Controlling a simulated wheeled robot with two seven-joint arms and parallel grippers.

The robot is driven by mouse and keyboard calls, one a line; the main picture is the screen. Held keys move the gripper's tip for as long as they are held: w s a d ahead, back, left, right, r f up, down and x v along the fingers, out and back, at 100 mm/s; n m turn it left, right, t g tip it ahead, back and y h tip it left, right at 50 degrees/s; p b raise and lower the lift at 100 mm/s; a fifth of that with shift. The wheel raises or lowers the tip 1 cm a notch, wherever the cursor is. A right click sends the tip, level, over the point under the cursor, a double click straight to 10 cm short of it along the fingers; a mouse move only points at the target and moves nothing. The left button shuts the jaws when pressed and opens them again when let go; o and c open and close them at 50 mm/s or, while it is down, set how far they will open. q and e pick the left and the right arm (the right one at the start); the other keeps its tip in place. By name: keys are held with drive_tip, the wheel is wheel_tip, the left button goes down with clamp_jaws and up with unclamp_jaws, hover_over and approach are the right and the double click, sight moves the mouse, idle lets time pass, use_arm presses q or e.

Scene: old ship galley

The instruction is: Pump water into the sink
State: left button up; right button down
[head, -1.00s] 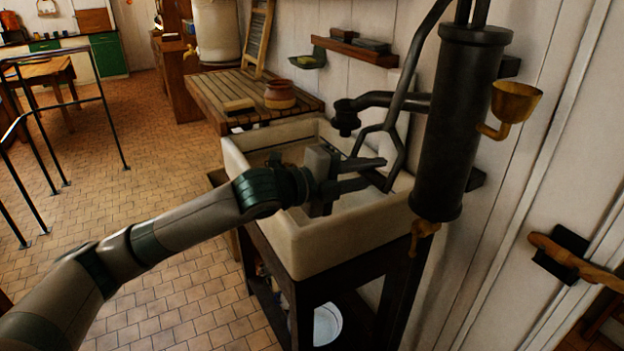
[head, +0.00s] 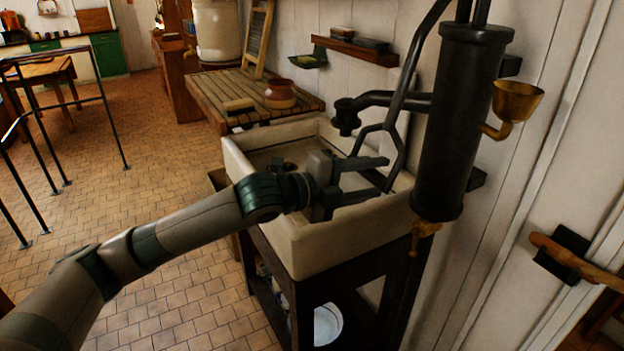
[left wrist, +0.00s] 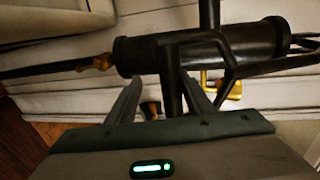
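The black cylindrical hand pump (head: 462,120) stands upright on the wall side of the sink. Its spout (head: 385,98) reaches left over the pale sink (head: 310,248). The long black pump handle (head: 413,75) hangs down in front and forks near its lower end. My left gripper (head: 384,177) is over the sink, its fingers apart at the handle's lower end. In the left wrist view the fingers (left wrist: 165,92) are open, with a black bar of the handle (left wrist: 171,85) between them; contact cannot be told. No water shows at the spout. My right gripper is not in view.
A brass cup (head: 515,100) sticks out from the pump's right side, and a brass tap (head: 424,230) is below it. A slatted drainboard (head: 215,92) with a clay pot (head: 280,95) and a brush adjoins the sink. Shelves are on the wall.

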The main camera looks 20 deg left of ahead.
use_arm(q)
drive_tip(key=shift+w+d+r, duration=0.1)
drive_tip(key=shift+w+r, duration=0.05)
drive_tip(key=shift+w, duration=0.1)
drive_tip(key=shift+s+r, duration=0.2)
drive_tip(key=shift+s+a+r, duration=0.15)
drive_tip(key=shift+s+a, duration=0.2)
drive_tip(key=shift+a, duration=0.2)
drive_tip(key=p+v, duration=0.2)
drive_tip(key=v, duration=0.7)
drive_tip(key=shift+p, duration=0.3)
drive_tip(key=shift+w+d, duration=0.1)
